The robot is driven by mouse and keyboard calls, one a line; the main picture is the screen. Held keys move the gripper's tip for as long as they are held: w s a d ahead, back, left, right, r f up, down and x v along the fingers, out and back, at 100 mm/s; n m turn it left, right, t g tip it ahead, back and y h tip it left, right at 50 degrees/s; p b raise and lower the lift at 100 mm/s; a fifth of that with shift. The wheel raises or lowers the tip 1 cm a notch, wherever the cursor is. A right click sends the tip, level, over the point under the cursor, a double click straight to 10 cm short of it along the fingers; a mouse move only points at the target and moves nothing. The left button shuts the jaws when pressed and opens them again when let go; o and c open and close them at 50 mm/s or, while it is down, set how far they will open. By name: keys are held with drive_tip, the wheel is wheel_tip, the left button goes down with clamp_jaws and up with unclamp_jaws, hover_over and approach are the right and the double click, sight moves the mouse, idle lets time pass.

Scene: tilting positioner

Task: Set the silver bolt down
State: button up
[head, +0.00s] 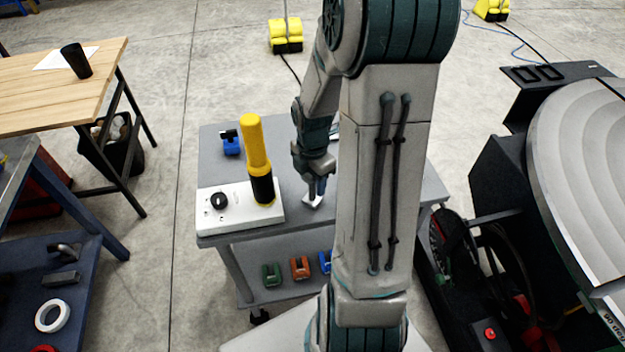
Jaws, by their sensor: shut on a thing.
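My gripper (318,187) points down over the grey cart top (222,140), right of the yellow and black cylinder. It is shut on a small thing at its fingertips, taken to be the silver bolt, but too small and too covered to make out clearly. A small pale, light-coloured piece (312,202) shows just below the fingertips, at the cart top. I cannot tell whether it is the bolt or something lying under it, nor whether the held thing touches the surface. My own arm hides the right part of the cart.
A white control box (238,217) with a black knob and a yellow and black cylinder (256,150) stand left of my gripper. A blue clamp-like item (230,145) lies behind. Several coloured items sit on the lower shelf. The large round positioner (580,170) stands right.

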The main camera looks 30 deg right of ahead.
drive_tip(key=shift+f, duration=0.5)
drive_tip(key=o, duration=1.4)
drive_tip(key=shift+f, duration=0.1)
